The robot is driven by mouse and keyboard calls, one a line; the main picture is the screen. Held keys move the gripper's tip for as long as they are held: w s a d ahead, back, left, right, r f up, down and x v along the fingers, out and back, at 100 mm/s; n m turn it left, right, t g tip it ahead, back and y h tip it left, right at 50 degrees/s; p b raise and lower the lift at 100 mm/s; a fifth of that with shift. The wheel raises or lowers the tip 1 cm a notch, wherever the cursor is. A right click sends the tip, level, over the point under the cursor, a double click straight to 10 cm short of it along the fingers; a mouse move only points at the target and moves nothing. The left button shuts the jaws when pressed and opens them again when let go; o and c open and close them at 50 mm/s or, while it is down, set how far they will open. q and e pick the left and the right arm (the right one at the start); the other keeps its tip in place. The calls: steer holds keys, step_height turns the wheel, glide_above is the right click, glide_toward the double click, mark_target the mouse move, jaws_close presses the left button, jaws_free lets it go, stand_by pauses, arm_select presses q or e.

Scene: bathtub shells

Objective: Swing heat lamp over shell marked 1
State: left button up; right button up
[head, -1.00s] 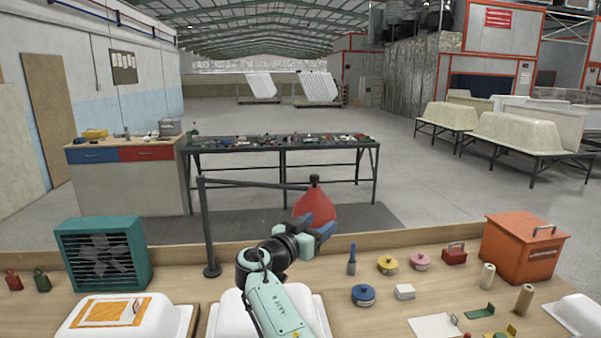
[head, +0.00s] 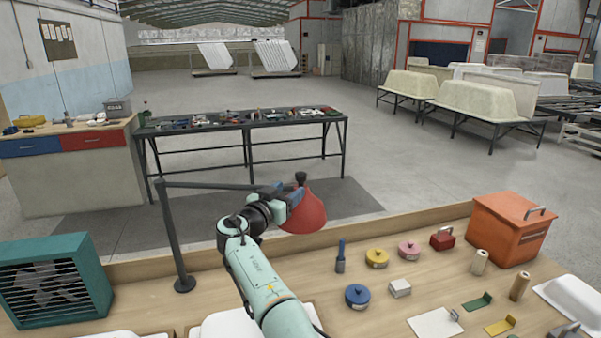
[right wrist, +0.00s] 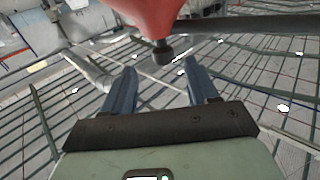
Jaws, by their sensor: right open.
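The red heat lamp (head: 305,215) hangs from a dark arm on a black post (head: 172,240), with a black knob (head: 300,178) on top. My right gripper (head: 287,192) is beside the lamp's top. In the right wrist view its blue fingers (right wrist: 163,85) are open and empty, with the knob (right wrist: 162,52) just beyond and between the tips. Whether they touch it I cannot tell. A white shell (head: 212,326) lies at the bottom, partly behind my right arm. Another white shell (head: 108,335) is cut off at the bottom left. No number 1 is readable. My left gripper is out of view.
A teal fan (head: 55,282) stands at the left of the bench. An orange box (head: 505,228) is at the right, with several jars, tools and brackets before it. Another white shell (head: 572,300) lies at the right edge. A cluttered dark table (head: 240,125) stands behind.

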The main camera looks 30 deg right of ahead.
mark_target(298, 180)
steer(key=p+x, duration=0.1)
steer(key=x, duration=0.1)
steer(key=p+x, duration=0.1)
steer(key=x, duration=0.1)
steer(key=p+x, duration=0.1)
steer(key=x, duration=0.2)
steer(key=shift+w+a+r, duration=0.15)
steer(key=shift+w+r, duration=0.05)
steer(key=shift+r, duration=0.05)
steer(key=shift+w+d+f+p, duration=0.3)
steer(key=shift+w+d, duration=0.1)
steer(key=shift+d, duration=0.25)
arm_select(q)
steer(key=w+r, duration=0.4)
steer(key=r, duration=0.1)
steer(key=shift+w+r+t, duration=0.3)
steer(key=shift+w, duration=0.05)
arm_select(e)
steer(key=shift+s, duration=0.1)
steer(key=shift+c, duration=0.3)
jaws_close()
